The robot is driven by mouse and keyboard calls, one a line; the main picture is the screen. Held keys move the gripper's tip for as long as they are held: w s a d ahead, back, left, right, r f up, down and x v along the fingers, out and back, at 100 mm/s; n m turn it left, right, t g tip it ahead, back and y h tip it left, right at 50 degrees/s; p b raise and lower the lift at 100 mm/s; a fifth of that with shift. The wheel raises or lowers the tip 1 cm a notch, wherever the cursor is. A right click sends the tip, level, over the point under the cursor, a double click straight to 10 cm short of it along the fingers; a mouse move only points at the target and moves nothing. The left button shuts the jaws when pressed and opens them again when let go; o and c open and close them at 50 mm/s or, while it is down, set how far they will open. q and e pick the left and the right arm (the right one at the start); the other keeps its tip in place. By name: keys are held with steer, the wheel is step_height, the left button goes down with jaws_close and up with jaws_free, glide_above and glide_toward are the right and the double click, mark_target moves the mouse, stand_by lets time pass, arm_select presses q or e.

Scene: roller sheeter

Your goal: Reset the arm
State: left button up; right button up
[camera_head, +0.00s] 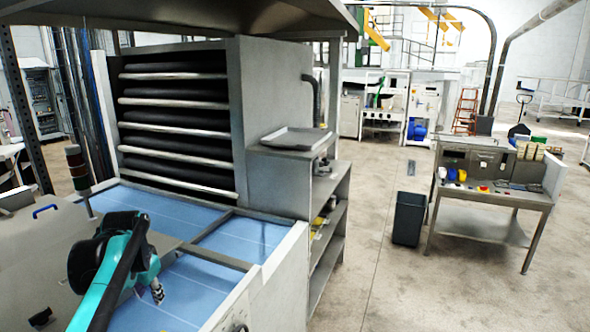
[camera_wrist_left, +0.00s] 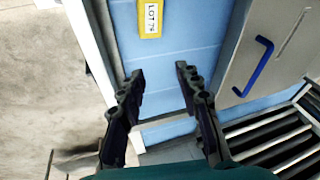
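My left arm, teal and black, comes in at the lower left of the head view. Its gripper (camera_head: 157,291) hangs over the blue bed of the roller sheeter (camera_head: 268,272). In the left wrist view the two black fingers of the left gripper (camera_wrist_left: 160,72) stand apart with nothing between them. Beyond the fingertips lies the blue surface (camera_wrist_left: 185,42) with a yellow-framed LOT label (camera_wrist_left: 149,18) on it. My right gripper is in neither view.
Dark rollers (camera_head: 175,112) stack behind the bed. A grey panel with a blue handle (camera_wrist_left: 254,66) lies right of the fingers in the wrist view. A shelf unit (camera_head: 325,210), dark bin (camera_head: 408,218) and workbench (camera_head: 490,190) stand rightward, with open floor between.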

arm_select(q)
steer(key=s+d+f+n+t+b, duration=0.1)
steer(key=s+d+f+b, duration=0.3)
steer(key=s+d+f, duration=0.2)
steer(key=s+d+f+t+h+b, duration=0.1)
steer(key=s+d+f+b, duration=0.3)
steer(key=f, duration=0.7)
steer(key=s+d+f+n+t+h+b, duration=0.1)
steer(key=s+d+f+b, duration=0.3)
steer(key=s+d+f, duration=0.4)
steer(key=s+f, duration=0.1)
steer(key=s, duration=0.2)
steer(key=shift+n+b, duration=0.3)
